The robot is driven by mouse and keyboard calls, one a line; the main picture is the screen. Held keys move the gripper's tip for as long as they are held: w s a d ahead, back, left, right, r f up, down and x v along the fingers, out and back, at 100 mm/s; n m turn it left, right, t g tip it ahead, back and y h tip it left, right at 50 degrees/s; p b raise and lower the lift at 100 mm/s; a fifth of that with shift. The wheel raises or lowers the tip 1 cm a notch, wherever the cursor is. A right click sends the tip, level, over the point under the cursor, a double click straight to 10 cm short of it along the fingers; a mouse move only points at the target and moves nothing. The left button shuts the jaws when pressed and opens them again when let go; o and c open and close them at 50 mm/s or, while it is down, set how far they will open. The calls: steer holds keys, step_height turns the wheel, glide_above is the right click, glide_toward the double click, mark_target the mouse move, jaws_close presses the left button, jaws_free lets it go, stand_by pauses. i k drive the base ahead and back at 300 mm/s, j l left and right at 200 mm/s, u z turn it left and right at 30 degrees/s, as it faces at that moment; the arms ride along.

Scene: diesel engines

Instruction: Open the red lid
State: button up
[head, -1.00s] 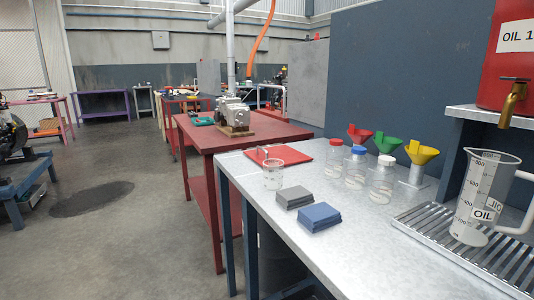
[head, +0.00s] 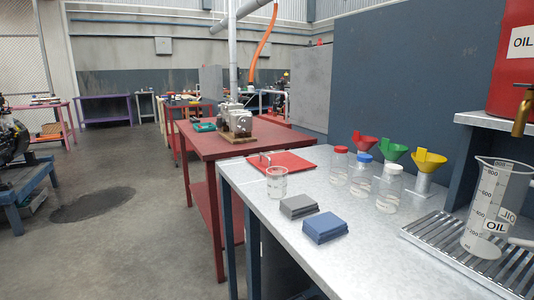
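The red lid (head: 341,149) sits on top of a clear bottle (head: 339,169) on the grey metal bench. It is the leftmost and farthest of three capped bottles. The blue-lid bottle (head: 362,173) and the white-lid bottle (head: 390,190) stand to its right and nearer. All three are upright and apart from any gripper. My gripper does not show in the head view.
On the bench (head: 376,247) are a red mat (head: 297,160), a beaker (head: 277,184), grey pads (head: 298,207), blue pads (head: 324,228) and an oil jug (head: 490,215) on a drip grate (head: 440,248). Red, green and yellow funnels (head: 426,161) stand behind the bottles. Floor is clear at left.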

mark_target(289, 161)
steer(key=i+j, duration=0.3)
steer(key=i, duration=0.2)
steer(key=i+j, duration=0.3)
steer(key=i, duration=0.2)
steer(key=i+j+z, duration=0.1)
steer(key=i+j, duration=0.15)
steer(key=i, duration=0.25)
steer(key=i+j, duration=0.35)
steer(key=i, duration=0.15)
